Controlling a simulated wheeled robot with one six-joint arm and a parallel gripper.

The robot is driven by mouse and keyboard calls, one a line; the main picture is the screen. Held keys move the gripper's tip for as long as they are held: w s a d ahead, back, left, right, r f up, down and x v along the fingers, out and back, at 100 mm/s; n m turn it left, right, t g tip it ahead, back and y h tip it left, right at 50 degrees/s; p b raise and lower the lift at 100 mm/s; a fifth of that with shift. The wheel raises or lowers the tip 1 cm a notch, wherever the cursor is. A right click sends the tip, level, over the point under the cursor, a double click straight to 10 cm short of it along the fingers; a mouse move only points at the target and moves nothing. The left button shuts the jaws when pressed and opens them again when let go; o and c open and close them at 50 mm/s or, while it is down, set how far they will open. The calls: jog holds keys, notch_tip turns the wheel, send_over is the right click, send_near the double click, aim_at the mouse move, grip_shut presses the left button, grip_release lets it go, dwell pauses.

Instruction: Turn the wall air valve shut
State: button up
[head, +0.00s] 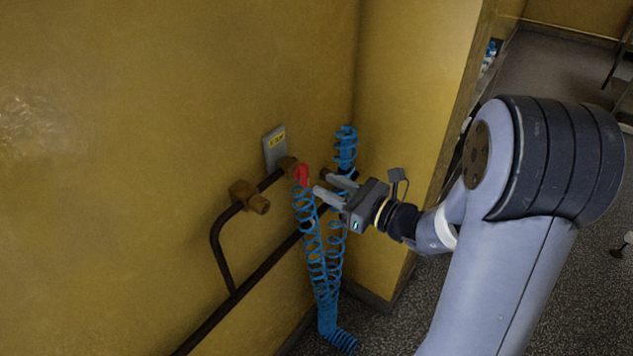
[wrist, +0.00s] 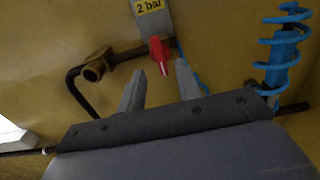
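The wall air valve has a red handle (head: 302,176) in front of its brass body (head: 286,163) on the yellow wall. In the wrist view the red handle (wrist: 160,53) points down and slightly right, with its lower end near the gap between my fingertips. My gripper (head: 322,186) is open, with its two fingers apart and pointing at the valve. The fingers also show in the wrist view (wrist: 158,76), one left of and one right of the handle's lower end. I cannot tell whether either finger touches the handle.
A grey plate with a yellow "2 bar" label (wrist: 150,6) is above the valve. A brass fitting (head: 248,196) and dark pipes (head: 262,272) run along the wall. Blue coiled hoses (head: 322,262) hang below and beside my gripper. A wall corner stands right of them.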

aim_at(308, 176)
jog(key=shift+v, duration=2.75)
jog(key=shift+a, duration=0.15)
jog(key=p+x, duration=0.1)
jog(key=x, duration=0.9)
jog(key=shift+w+a, duration=0.25)
jog(key=shift+a, duration=0.05)
jog(key=shift+d+m+p, duration=0.15)
jog(key=shift+m+p, duration=0.15)
jog(key=shift+p, duration=0.4)
jog(key=shift+f+b, duration=0.15)
jog(key=shift+b, duration=0.75)
